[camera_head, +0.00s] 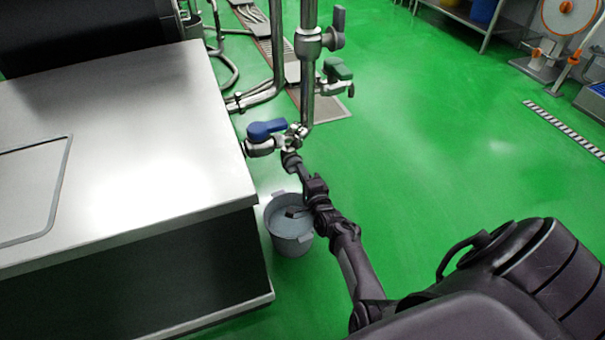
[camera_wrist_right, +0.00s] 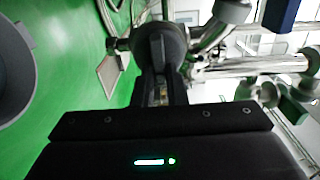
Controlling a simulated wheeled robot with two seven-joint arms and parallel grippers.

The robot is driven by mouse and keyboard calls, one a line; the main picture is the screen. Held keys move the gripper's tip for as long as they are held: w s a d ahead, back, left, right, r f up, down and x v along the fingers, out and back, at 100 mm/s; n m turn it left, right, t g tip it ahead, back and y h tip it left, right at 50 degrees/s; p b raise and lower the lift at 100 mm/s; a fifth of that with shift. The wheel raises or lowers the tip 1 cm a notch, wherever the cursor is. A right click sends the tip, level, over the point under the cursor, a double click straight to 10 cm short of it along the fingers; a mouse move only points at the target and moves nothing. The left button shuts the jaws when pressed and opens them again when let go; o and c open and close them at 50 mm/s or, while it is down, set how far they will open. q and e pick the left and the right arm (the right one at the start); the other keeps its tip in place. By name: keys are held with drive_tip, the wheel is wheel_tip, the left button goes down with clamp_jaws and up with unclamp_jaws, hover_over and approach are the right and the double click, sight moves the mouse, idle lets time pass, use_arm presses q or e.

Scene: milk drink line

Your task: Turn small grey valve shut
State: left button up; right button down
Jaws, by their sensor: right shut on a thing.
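My right gripper (camera_head: 291,160) reaches up to the pipe joint just below and right of the blue-handled valve (camera_head: 266,129). It is shut on a small grey part there, which I take to be the small grey valve; the fingers hide most of it in the head view. In the right wrist view a dark grey rounded part (camera_wrist_right: 160,43) sits at the end of the gripper (camera_wrist_right: 160,85). How far the handle is turned cannot be told. A larger grey-handled valve (camera_head: 338,20) is higher on the vertical pipe. My left gripper is not in view.
A green-handled valve (camera_head: 337,70) is on the vertical steel pipe (camera_head: 307,95). A grey bucket (camera_head: 291,245) stands on the floor below my right gripper. A steel-topped cabinet (camera_head: 150,150) is close on the left. The green floor (camera_head: 450,130) to the right is clear.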

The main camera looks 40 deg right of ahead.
drive_tip(key=c, duration=1.5)
unclamp_jaws()
drive_tip(key=shift+o, duration=0.2)
